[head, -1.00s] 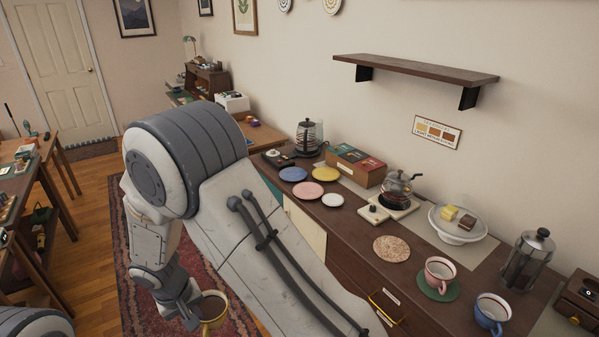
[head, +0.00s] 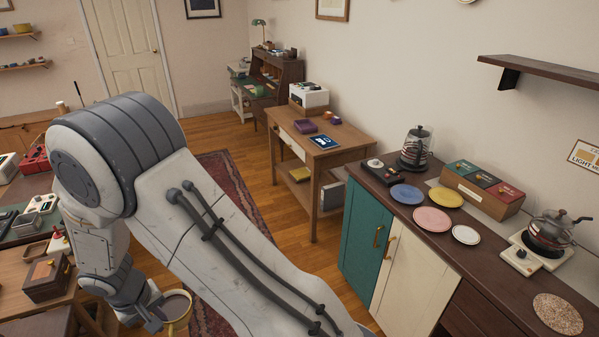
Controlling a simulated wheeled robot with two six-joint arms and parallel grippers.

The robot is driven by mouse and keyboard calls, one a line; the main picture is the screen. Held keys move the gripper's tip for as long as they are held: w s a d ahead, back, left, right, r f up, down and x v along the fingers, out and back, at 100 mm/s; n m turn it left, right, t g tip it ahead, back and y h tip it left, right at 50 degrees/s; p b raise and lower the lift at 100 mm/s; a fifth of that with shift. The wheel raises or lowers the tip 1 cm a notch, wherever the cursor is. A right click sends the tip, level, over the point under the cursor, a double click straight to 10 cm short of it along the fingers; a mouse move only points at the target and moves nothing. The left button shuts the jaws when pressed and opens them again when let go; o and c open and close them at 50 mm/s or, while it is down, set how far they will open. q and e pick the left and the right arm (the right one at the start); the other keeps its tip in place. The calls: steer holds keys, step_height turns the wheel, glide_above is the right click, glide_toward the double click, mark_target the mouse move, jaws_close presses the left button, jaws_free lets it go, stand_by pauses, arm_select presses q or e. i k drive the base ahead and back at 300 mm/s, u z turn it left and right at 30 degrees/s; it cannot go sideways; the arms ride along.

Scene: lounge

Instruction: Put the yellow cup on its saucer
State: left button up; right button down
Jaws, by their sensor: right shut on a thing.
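The yellow cup (head: 177,318) is at the lower left of the head view, held by my right gripper (head: 158,313). The gripper is shut on it, and the cup's open rim faces up; its lower part is cut off by the frame edge. A yellow saucer (head: 446,197) lies on the dark counter at the right, with nothing on it. The cup is well apart from the saucer, out over the floor. My left gripper is not in view.
Blue (head: 408,194), pink (head: 432,219) and white (head: 466,235) saucers lie near the yellow one. A kettle (head: 415,147), a tea box (head: 482,190) and a glass teapot (head: 551,231) stand on the counter (head: 500,271). A cluttered table is at the left.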

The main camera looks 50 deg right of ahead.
mark_target(444, 197)
steer(key=z, duration=0.05)
steer(key=i, duration=1.2)
steer(key=z, duration=0.75)
steer(key=i, duration=0.7)
steer(key=z, duration=1.6)
steer(key=i, duration=1.05)
steer(key=z, duration=0.25)
